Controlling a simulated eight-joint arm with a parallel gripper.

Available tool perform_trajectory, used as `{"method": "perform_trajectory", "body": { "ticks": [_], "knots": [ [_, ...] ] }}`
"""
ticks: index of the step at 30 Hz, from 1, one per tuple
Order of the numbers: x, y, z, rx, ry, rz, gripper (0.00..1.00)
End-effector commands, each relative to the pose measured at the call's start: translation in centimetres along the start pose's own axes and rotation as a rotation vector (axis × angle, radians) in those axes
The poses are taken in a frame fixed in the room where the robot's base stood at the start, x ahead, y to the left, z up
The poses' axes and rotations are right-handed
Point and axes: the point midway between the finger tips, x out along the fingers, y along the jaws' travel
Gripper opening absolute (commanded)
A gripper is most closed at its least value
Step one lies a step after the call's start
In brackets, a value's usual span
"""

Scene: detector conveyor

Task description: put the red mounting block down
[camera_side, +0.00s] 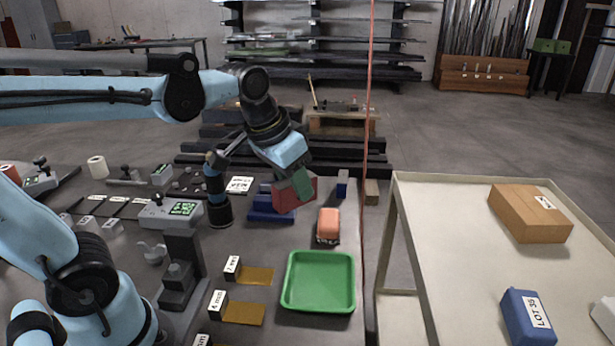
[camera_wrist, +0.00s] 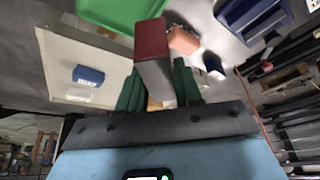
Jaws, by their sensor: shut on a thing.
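The red mounting block (camera_side: 288,196) is held in my gripper (camera_side: 303,188), which has green fingers. In the side view the block looks tilted, beside and partly in front of a blue holder (camera_side: 264,213); I cannot tell whether they touch. In the wrist view the block (camera_wrist: 151,40) sticks out from between the two fingers of my gripper (camera_wrist: 158,72), its red face outward and a grey side toward me. One finger hides part of the block in the side view.
An orange-topped item (camera_side: 328,224) stands just right of the block. A small dark blue block (camera_side: 342,184) stands behind.

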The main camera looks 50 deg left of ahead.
Motion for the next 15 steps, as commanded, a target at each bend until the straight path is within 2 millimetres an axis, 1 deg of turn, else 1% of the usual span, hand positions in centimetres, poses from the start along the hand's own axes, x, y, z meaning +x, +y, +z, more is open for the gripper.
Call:
{"method": "perform_trajectory", "body": {
  "ticks": [5,8,15],
  "knots": [
    [0.4,-1.3,-1.4,0.093,0.002,0.039,0.00],
    [0.8,-2.3,-2.4,0.178,0.002,0.075,0.00],
    [2.2,-5.4,-4.8,0.410,0.002,0.172,0.00]
  ]
}}
